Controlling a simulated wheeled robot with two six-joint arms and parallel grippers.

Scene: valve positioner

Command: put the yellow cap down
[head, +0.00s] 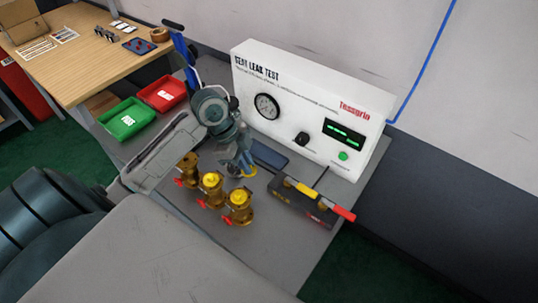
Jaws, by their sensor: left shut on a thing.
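My left gripper (241,166) points down over the grey bench, just behind the brass valves. It is shut on a small yellow cap (249,173), which shows at the fingertips and is partly hidden by them. I cannot tell if the cap touches the bench. Three brass valves with red handles stand in front: the left valve (187,171), the middle valve (211,189) and the right valve (238,208). The middle and right valves show yellow tops. My right gripper is not in view.
The white leak tester (305,110) stands behind. A dark blue flat piece (268,155) lies behind my gripper. A green bin (126,118) and a red bin (160,94) are at the left.

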